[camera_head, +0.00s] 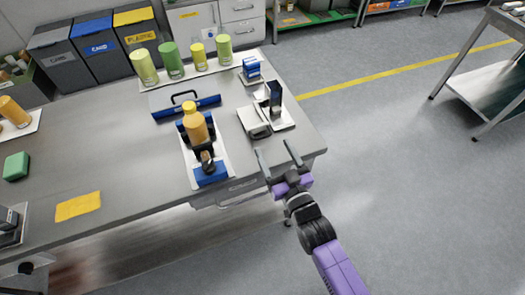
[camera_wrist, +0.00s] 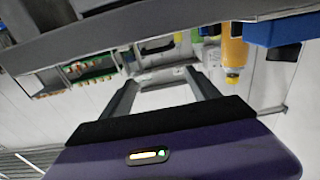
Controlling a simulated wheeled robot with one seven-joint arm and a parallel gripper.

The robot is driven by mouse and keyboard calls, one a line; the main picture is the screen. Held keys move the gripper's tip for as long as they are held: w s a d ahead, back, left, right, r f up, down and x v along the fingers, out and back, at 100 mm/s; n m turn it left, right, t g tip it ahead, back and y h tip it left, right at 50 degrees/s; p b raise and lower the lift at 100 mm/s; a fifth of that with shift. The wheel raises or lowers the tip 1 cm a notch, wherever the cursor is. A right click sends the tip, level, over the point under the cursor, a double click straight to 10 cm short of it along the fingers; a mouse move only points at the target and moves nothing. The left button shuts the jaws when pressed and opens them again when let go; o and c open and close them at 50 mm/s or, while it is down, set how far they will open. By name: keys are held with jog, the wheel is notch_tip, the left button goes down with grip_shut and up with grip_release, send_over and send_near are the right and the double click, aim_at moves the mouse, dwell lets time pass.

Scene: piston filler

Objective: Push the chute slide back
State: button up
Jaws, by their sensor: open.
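My gripper (camera_head: 276,153) is open and empty, just off the front right of the steel table, with its two fingers apart. In the wrist view its fingers (camera_wrist: 163,82) also stand apart, with nothing between them. The piston filler (camera_head: 211,174) stands on a white mat, with an orange bottle (camera_head: 196,124) and a blue base, left of my gripper. A grey block-like unit (camera_head: 254,122) sits near the right edge beside a dark upright piece (camera_head: 275,97). I cannot tell which part is the chute slide. The wrist view appears upside down and shows an orange bottle (camera_wrist: 234,52).
Several green cylinders (camera_head: 169,60) stand at the back. A yellow cloth (camera_head: 78,206) and a green block (camera_head: 17,166) lie at the left. Floor (camera_head: 400,180) right of the table is clear.

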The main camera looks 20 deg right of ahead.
aim_at(264, 147)
jog(key=f, duration=0.2)
jog(key=shift+s+a+f+g, duration=0.25)
jog(key=shift+s+f+g, duration=0.05)
jog(key=shift+s+f, duration=0.1)
jog(key=shift+w+p, duration=0.55)
jog(key=shift+w, duration=3.25)
